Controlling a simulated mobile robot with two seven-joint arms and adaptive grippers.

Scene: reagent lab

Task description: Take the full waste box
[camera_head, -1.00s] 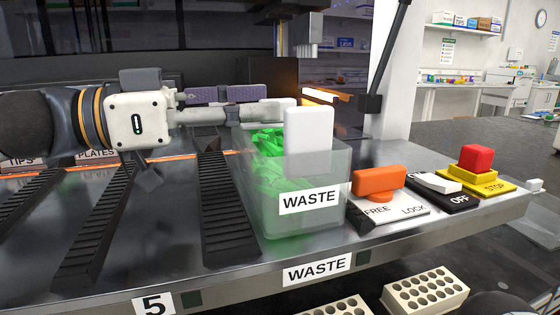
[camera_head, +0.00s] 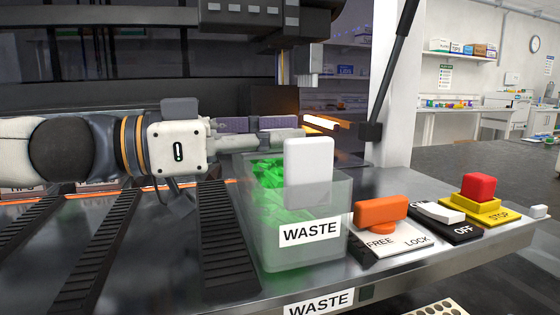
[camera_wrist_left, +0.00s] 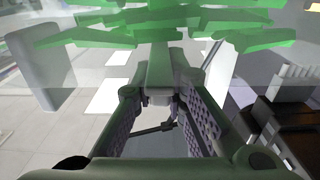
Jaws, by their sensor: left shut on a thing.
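The waste box (camera_head: 262,240) is a clear bin labelled WASTE, filled with green pieces (camera_head: 262,185). It stands on the metal deck at the front right in the head view. A white upright plate (camera_head: 309,170) is at its right side. My left gripper (camera_head: 298,135) reaches in from the left at the box's top and is shut on the box. The exact contact is hidden behind the white plate. In the left wrist view the fingers (camera_wrist_left: 160,95) come together below the green pieces (camera_wrist_left: 150,30). My right gripper is not in view.
To the right of the box are an orange FREE/LOCK knob (camera_head: 380,211), a white ON/OFF switch (camera_head: 440,212) and a red stop button (camera_head: 478,187). Black ribbed rails (camera_head: 222,235) lie to its left. Instrument parts (camera_head: 300,25) hang above. A black strut (camera_head: 392,70) rises behind.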

